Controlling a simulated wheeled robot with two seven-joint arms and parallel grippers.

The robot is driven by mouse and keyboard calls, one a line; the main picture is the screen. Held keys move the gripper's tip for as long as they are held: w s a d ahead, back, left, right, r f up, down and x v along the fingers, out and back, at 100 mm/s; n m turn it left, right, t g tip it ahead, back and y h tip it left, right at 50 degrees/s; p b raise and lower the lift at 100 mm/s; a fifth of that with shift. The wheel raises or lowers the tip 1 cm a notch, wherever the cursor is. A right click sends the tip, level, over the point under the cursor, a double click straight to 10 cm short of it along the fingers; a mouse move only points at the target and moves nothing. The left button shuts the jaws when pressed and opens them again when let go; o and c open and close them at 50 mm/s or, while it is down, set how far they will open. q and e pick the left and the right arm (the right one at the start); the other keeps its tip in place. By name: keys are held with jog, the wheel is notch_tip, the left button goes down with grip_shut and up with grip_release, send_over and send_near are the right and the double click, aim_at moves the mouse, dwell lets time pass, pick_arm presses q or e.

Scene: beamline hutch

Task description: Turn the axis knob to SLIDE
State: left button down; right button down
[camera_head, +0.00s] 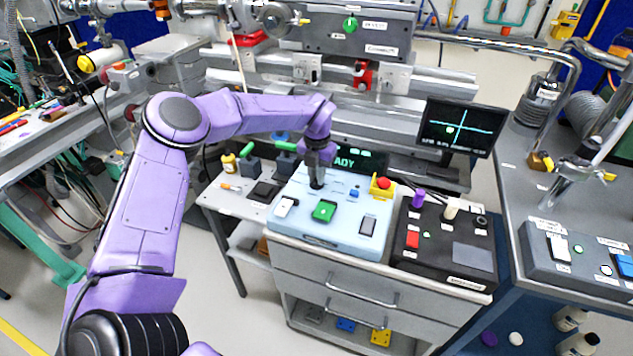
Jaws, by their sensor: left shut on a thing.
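My left gripper (318,168) reaches down from above onto the light blue control box (337,241) on the bench. It is shut on a small black knob (316,184) near the box's back left, which I take to be the axis knob. The gripper covers most of the knob, so its pointer direction and the SLIDE mark cannot be read. My right gripper is not in view.
A black control box (444,242) with a purple and a cream knob stands close to the right. A monitor (460,125) stands behind it. A green-lettered display (358,161) is behind the blue box.

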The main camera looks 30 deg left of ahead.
pick_arm(q)
jog(key=n+b, duration=0.5)
jog(key=n, duration=0.1)
jog(key=shift+f, duration=0.15)
jog(key=n+b, duration=0.3)
jog(key=shift+w+a+n, duration=0.1)
jog(key=shift+n, duration=0.3)
jog(key=shift+r+n+b, duration=0.2)
jog(key=shift+n+b, duration=0.85)
jog(key=shift+n, duration=0.25)
jog(key=c, duration=1.1)
grip_release()
notch_tip(320, 180, up, 10)
jog(key=shift+r+p, duration=0.25)
jog(key=shift+p, duration=0.05)
